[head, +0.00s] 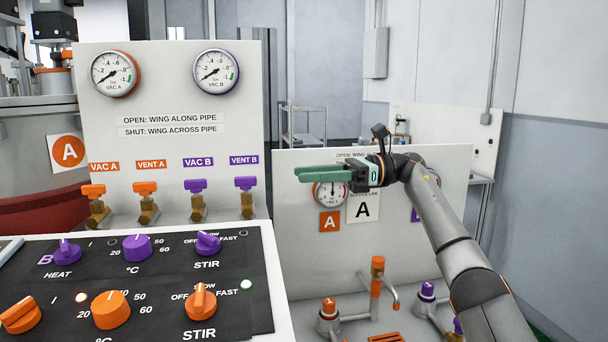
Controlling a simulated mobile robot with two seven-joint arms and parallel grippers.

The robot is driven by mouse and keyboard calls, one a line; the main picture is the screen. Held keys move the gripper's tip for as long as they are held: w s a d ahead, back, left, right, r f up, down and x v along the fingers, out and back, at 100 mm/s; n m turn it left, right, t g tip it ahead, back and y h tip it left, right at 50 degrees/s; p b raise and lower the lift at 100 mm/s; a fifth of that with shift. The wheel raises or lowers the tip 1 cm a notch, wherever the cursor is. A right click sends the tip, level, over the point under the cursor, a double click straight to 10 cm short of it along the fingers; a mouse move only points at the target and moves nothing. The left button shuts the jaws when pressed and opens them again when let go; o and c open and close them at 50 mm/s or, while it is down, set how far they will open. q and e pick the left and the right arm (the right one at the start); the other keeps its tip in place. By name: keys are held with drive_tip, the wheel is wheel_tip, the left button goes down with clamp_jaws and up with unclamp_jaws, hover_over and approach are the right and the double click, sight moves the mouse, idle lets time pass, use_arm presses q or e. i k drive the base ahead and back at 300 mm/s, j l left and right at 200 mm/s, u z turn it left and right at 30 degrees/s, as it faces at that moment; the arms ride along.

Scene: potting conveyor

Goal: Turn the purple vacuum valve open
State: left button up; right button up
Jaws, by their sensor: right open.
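The purple VAC B valve wing (195,185) sits on a brass fitting on the white panel (170,90), under the purple VAC B label (198,162). Its wing looks horizontal, across the upright fitting. A second purple wing (245,183) is just to its right, under the VENT B label. My right gripper (283,174) has green fingers pointing left. It is open and empty, to the right of both purple wings in the picture and touching neither. The VAC B gauge (215,71) has its needle toward the lower left. My left gripper is out of view.
Orange VAC A (93,190) and VENT A (145,188) wings stand left of the purple ones. A black control panel with orange and purple knobs (137,248) lies in front. A second white panel (400,230) with taps is behind my right arm.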

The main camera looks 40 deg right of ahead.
sight(196, 186)
drive_tip(key=k, duration=1.5)
